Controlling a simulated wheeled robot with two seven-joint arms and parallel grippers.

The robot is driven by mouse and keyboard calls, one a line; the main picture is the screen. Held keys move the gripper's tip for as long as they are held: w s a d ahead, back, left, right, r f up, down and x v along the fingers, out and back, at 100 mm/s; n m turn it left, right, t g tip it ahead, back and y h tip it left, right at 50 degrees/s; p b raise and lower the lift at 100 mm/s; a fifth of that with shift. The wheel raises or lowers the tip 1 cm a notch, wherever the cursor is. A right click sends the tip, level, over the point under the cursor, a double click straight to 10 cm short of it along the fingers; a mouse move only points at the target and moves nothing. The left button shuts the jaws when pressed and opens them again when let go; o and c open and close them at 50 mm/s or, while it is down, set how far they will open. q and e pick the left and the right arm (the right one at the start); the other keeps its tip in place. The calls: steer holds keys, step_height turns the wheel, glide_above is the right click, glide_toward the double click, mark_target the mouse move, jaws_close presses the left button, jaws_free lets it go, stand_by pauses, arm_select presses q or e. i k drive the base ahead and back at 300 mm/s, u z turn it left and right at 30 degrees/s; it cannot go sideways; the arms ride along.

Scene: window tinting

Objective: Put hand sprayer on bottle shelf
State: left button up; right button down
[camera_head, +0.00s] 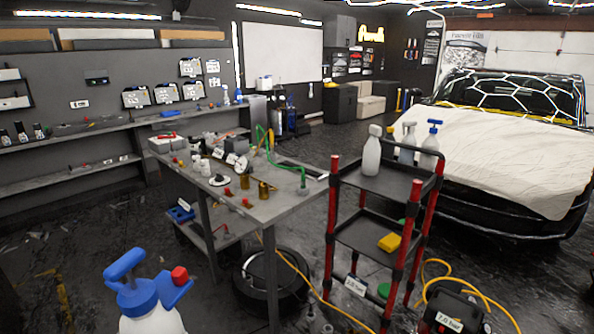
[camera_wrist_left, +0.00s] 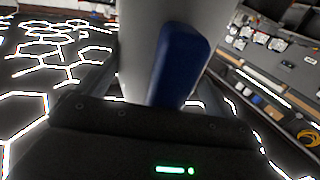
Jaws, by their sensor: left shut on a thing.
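The hand sprayer (camera_head: 150,300) has a white body, a blue pump head and a red nozzle. It is upright at the bottom left of the head view, its lower part cut off by the frame edge. In the left wrist view, my left gripper (camera_wrist_left: 160,75) is shut on the sprayer's white body, with a blue part (camera_wrist_left: 180,65) in front. The left gripper is outside the head view, and my right gripper is in neither view. A red-posted shelf cart (camera_head: 352,182) stands right of centre. Its top tier holds a white bottle (camera_head: 372,155) and two spray bottles (camera_head: 408,142) (camera_head: 430,150).
A cluttered grey workbench (camera_head: 285,205) stands between the sprayer and the cart. Long wall shelves (camera_head: 70,180) run along the left. A tyre (camera_head: 270,285), a yellow hose (camera_head: 300,275) and a black compressor (camera_head: 455,310) lie on the floor. A covered car (camera_head: 500,155) is at right.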

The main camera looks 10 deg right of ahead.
mark_target(395, 184)
steer(key=i, duration=1.1)
steer(key=z, duration=2.45)
